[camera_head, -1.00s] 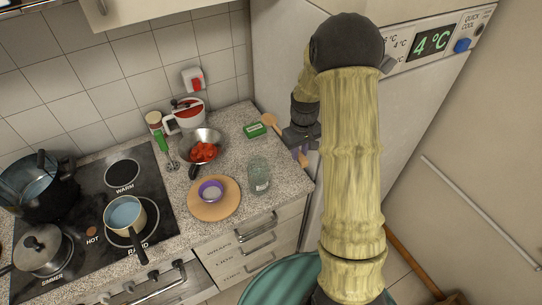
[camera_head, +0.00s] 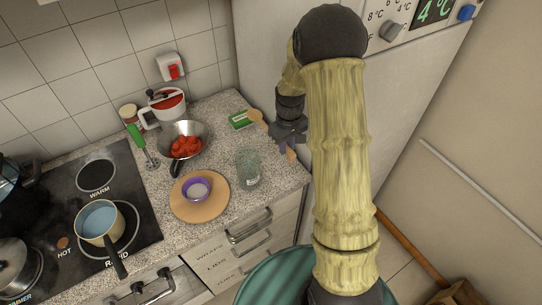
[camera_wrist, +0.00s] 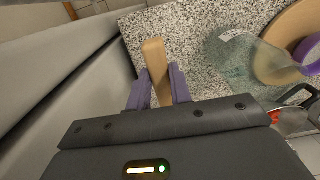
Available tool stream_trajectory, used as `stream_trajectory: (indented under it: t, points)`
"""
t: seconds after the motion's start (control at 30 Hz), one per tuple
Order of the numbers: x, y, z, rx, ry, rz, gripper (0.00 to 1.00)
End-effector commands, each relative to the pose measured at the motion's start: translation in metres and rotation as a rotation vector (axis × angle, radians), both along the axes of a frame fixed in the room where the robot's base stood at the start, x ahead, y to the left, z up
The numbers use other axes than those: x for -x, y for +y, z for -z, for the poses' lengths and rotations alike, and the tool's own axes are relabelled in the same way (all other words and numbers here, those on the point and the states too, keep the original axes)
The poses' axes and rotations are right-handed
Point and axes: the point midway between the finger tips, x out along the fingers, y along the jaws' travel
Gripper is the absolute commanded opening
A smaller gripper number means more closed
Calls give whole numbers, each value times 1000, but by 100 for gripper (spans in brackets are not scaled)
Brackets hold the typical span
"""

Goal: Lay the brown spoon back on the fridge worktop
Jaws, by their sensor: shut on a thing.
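The brown wooden spoon (camera_wrist: 155,62) is between the two purple fingers of my gripper (camera_wrist: 158,88) in the wrist view, and the gripper is shut on it. Its handle end points away over the speckled worktop (camera_wrist: 200,45). The gripper is at the worktop's right end, beside the fridge (camera_head: 262,50). I cannot tell whether the spoon touches the worktop.
A glass jar (camera_head: 249,170) stands left of my gripper. A green packet (camera_head: 241,119) lies behind it. A round board (camera_head: 186,208) with a purple bowl (camera_head: 196,190) and a pan of red pieces (camera_head: 183,143) are farther left.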

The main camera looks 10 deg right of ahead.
Motion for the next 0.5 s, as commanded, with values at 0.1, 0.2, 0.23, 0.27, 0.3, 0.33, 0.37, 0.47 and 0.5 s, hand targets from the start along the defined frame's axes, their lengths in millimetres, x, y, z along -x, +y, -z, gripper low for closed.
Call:
stream_trajectory:
  t: [0.1, 0.2, 0.23, 0.27, 0.3, 0.33, 0.37, 0.47, 0.5]
  points:
    - [0, 0, -1, 0, 0, 0, 0]
    - [0, 3, -1, 0, 0, -5, 0]
    - [0, 4, 0, 0, 0, -7, 0]
    - [0, 5, 1, 0, 0, -9, 0]
    - [0, 5, 4, -1, 1, -10, 0]
    - [0, 6, 7, 0, 2, -11, 0]
    - [0, 6, 11, -1, 4, -11, 0]
    - [1, 5, 28, -1, 4, -9, 0]
    - [1, 3, 35, 0, 5, -7, 0]
